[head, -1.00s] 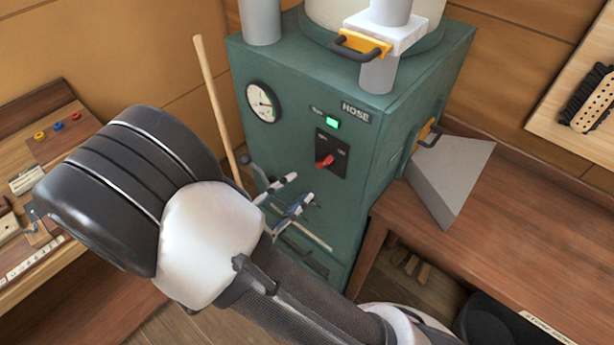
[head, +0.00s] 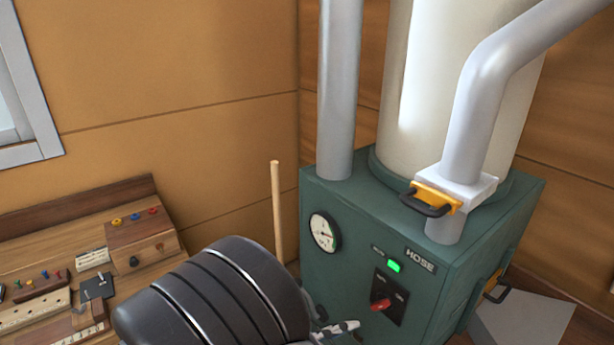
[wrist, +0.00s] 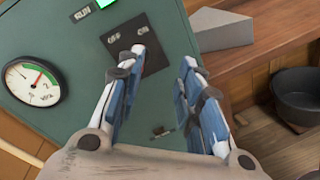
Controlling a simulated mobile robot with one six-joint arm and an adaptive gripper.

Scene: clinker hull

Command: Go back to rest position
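My gripper (wrist: 165,58) is open and empty in the wrist view, its two blue-padded fingers apart in front of the green machine (wrist: 85,110). In the head view only part of my gripper (head: 338,330) shows at the bottom edge, beside the machine's front (head: 345,275). The dark switch panel (head: 390,295) carries a red switch (head: 381,304); a green lamp (head: 394,266) above it is lit.
A workbench (head: 40,240) with small blocks stands at left. A wooden pole (head: 277,210) leans beside the machine. Pipes (head: 341,90) rise above it. A grey wedge-shaped piece (head: 520,325) is at right. A black pot (wrist: 298,95) sits at the wrist view's right.

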